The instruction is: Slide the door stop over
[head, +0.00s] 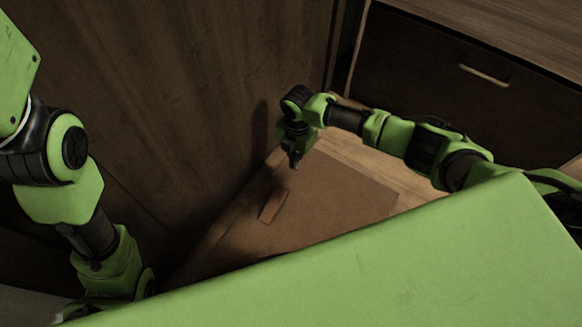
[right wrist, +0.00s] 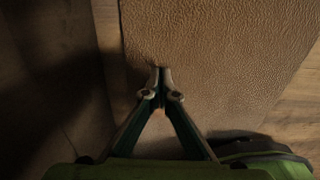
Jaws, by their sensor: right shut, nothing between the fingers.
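The door stop (head: 272,206), a small reddish-brown block, lies on the brown mat (head: 345,190) near the wooden panel at the left. My right gripper (head: 294,163) points down above the mat, a little behind and to the right of the door stop, apart from it. Its fingers are shut and empty; in the right wrist view they meet (right wrist: 161,76) over the textured mat (right wrist: 215,50). I cannot make out the door stop clearly in the right wrist view. My left arm comes down at the left; its gripper does not show.
A tall wooden panel (head: 190,90) stands close along the left of the mat. A dark drawer front with a pale handle (head: 484,75) is at the back right. Light wooden floor (head: 370,160) shows beyond the mat. My green body covers the lower right.

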